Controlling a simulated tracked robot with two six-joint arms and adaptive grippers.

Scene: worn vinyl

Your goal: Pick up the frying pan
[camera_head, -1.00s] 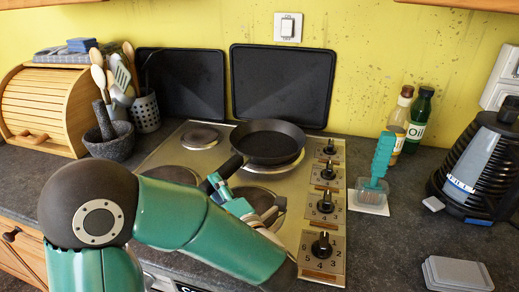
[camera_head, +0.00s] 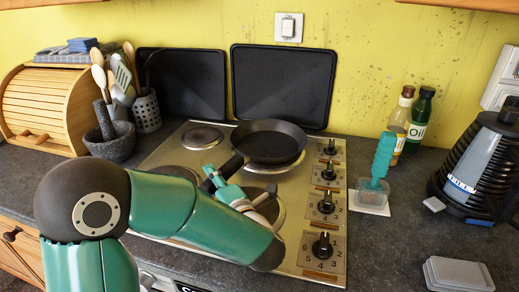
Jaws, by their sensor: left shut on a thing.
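The black frying pan (camera_head: 270,143) sits at the back right of the hob, over a burner, its bowl facing up. Its handle points toward the front left. My left gripper (camera_head: 216,176) is shut on the handle near its outer end. The green forearm and the gripper body hide part of the handle's end and the front of the hob. I cannot tell whether the pan is clear of the burner. My right gripper is not in view.
The steel hob (camera_head: 170,158) has a column of black knobs (camera_head: 325,203) at its right. Dark trays (camera_head: 282,85) lean on the wall behind. A mortar (camera_head: 110,140) and utensil pot (camera_head: 147,112) stand left; a teal brush (camera_head: 382,158) and bottles (camera_head: 418,122) stand right.

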